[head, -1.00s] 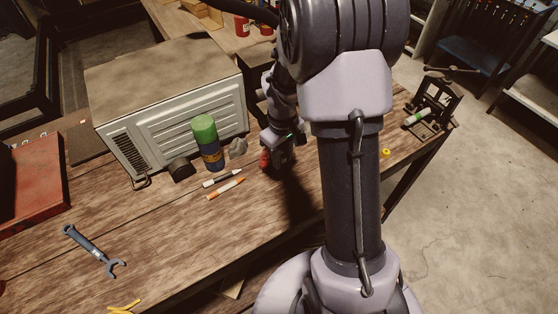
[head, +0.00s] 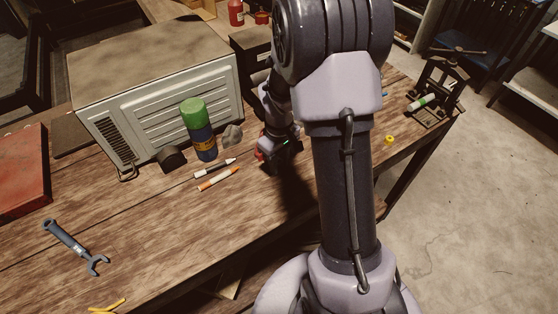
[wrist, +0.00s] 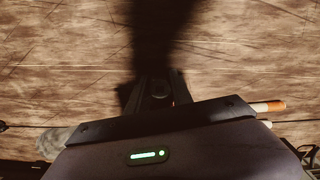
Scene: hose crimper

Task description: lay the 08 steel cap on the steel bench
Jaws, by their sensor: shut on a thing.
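My gripper (head: 272,158) is low over the wooden-topped bench (head: 150,235) in the head view, to the right of the markers. In the wrist view my gripper (wrist: 158,92) is shut on a small dark round piece (wrist: 160,88), which I take for the 08 steel cap. Its marking cannot be read, and the fingers and shadow hide much of it. I cannot tell whether it touches the wood. The bench top under my gripper looks like wood planks, not steel.
Near my gripper lie a grey lump (head: 232,135), a white marker (head: 214,168) and an orange marker (head: 218,179). A green-topped bottle (head: 199,130) and a metal box (head: 160,95) stand to the left. A wrench (head: 75,246) lies front left. A small press (head: 437,88) stands at the right end.

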